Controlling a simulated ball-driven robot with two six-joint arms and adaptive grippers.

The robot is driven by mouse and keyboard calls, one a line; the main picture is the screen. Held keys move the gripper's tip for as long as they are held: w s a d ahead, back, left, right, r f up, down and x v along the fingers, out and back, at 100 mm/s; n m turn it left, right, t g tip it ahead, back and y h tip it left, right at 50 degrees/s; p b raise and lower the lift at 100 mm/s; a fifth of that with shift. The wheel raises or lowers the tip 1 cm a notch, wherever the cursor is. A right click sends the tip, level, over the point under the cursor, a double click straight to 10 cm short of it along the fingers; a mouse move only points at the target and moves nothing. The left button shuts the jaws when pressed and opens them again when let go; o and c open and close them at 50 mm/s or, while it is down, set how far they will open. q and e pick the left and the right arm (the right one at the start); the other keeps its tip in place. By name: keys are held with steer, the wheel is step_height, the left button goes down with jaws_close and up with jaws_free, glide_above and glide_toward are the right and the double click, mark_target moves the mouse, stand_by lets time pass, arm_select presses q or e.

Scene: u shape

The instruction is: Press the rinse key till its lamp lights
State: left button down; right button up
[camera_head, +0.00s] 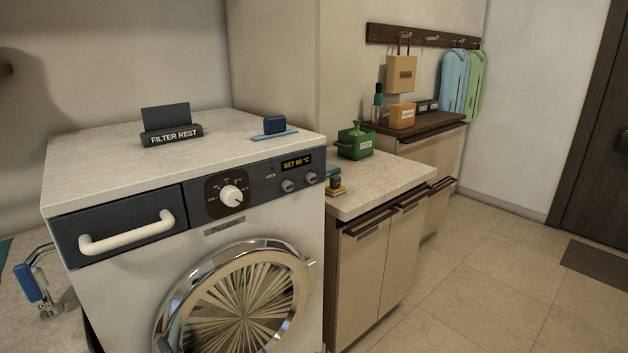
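The washing machine (110,285) stands at the left centre, with its dark control panel (262,198) along the top front. The panel has a display (296,162) reading "SET 60 °C", a white dial (231,195), a small "LOCK" marking, a left round key (288,186) and a right round key (311,179). I cannot read which key is the rinse key, and I cannot make out a lit lamp beside either. The round door (240,310) looks closed. Neither of my grippers is in view.
A white drawer handle (126,232) juts from the machine's front. A "FILTER REST" stand (172,133) and a dark blue block (274,125) sit on top. Right of it, a counter (385,180) carries a green box (354,143).

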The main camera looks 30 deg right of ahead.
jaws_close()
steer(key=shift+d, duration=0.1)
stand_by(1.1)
